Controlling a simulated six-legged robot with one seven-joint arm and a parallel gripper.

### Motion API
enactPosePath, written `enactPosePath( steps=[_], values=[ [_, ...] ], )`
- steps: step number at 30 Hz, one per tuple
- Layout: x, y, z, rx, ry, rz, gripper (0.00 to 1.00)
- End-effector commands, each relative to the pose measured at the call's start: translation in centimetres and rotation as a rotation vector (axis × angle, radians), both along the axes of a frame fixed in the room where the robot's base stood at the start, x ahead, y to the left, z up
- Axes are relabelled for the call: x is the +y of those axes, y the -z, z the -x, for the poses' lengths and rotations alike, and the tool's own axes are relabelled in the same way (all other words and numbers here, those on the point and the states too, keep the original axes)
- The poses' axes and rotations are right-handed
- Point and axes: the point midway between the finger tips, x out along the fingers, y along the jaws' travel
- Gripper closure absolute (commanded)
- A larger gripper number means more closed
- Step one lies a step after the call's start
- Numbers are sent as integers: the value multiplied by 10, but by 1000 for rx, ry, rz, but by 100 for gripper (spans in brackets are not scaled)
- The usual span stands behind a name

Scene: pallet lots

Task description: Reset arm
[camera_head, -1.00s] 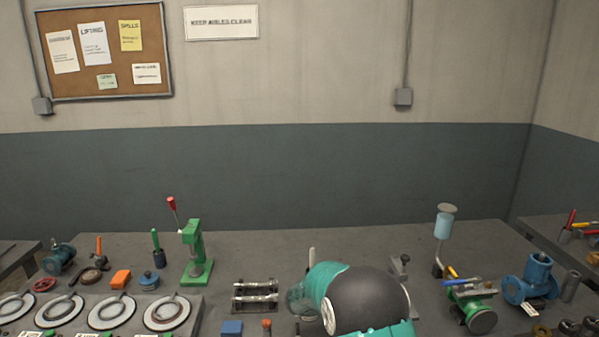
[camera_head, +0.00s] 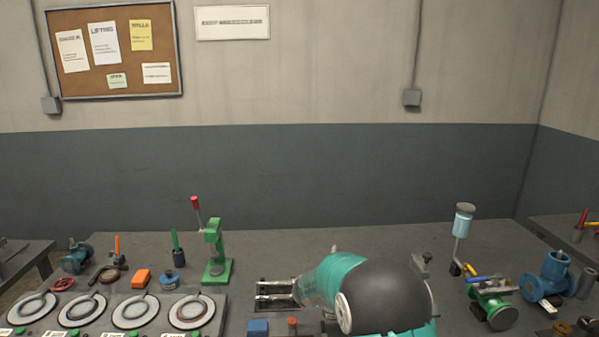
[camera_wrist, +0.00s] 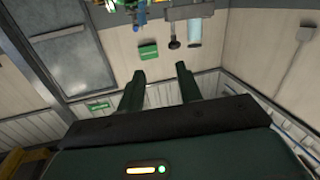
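My gripper (camera_wrist: 158,78) shows in the wrist view with its two dark green fingers spread apart and nothing between them. Behind the fingers are a pale wall, a green sign (camera_wrist: 148,52) and a grey door (camera_wrist: 70,65). In the head view my arm, teal and black, rises at the bottom centre in front of the workbench (camera_head: 330,235).
A green press (camera_head: 216,250), round white dishes (camera_head: 135,310), an orange block (camera_head: 141,278) and a blue block (camera_head: 258,327) lie on the left.

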Motion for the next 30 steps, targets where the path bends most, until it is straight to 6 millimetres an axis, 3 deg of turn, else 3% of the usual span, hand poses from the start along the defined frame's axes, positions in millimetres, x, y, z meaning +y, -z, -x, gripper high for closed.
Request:
enactPosePath(
  steps=[8, 13, 17, 23, 30],
  values=[
    [3, -56, -27, -126, -282, -105, 65],
    [20, -107, -36, -194, -552, -203, 65],
    [44, -143, -27, -199, -778, -285, 65],
    [82, -175, 17, -110, -1072, -403, 65],
    [110, -174, 111, 140, -1293, -531, 65]
  ],
)
